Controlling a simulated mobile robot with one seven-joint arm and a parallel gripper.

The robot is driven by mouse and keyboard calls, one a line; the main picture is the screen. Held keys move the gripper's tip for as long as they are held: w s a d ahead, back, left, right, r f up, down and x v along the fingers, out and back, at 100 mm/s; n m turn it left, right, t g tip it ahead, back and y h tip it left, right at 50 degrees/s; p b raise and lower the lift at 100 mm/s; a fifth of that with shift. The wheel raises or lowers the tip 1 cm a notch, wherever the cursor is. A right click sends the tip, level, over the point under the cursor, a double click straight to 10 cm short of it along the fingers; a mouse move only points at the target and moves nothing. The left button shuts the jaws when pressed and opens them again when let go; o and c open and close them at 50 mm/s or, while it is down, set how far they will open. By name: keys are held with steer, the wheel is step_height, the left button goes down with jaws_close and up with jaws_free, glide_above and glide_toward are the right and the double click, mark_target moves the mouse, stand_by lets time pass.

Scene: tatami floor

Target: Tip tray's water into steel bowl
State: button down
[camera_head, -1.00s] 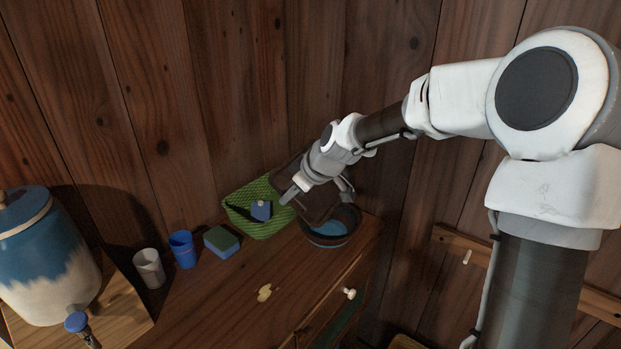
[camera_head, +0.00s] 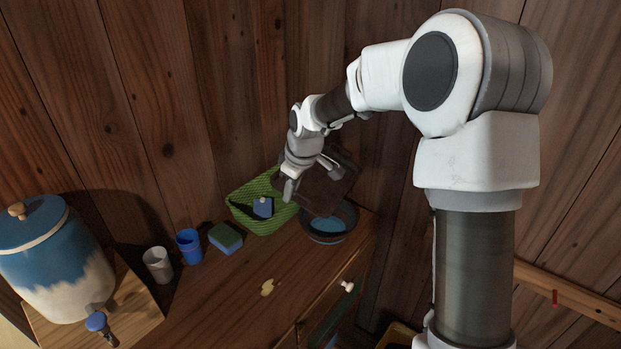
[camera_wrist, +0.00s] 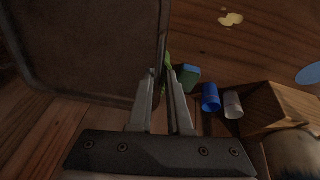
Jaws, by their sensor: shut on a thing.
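The dark brown tray (camera_head: 322,192) is tilted above the steel bowl, its lower edge near the rim. It also fills the upper left of the wrist view (camera_wrist: 85,45). My gripper (camera_head: 308,182) is shut on the tray's edge; its fingers also show in the wrist view (camera_wrist: 160,75). The steel bowl (camera_head: 327,239) stands on the wooden cabinet top and has blue water in it. The tray partly hides the bowl's far side. I see no clear stream, and cannot tell how much water is in the tray.
A green basket (camera_head: 262,224) holding a blue item stands left of the bowl. A green and blue sponge (camera_head: 226,238), a blue cup (camera_head: 189,246) and a white cup (camera_head: 158,265) follow leftwards. A large blue and white dispenser (camera_head: 55,265) is far left. A pale patch (camera_head: 267,288) marks the cabinet top.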

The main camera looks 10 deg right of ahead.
steer(key=shift+r+h+p, duration=0.3)
steer(key=shift+r+p, duration=0.05)
steer(key=shift+p, duration=0.1)
steer(key=g+h+p, duration=0.1)
steer(key=p, duration=0.2)
steer(key=shift+r, duration=0.4)
steer(key=shift+r+g+h+p, duration=0.2)
steer(key=shift+g+h+p, duration=0.25)
steer(key=shift+p, duration=0.3)
steer(key=shift+h+p, duration=0.25)
steer(key=shift+p, duration=0.1)
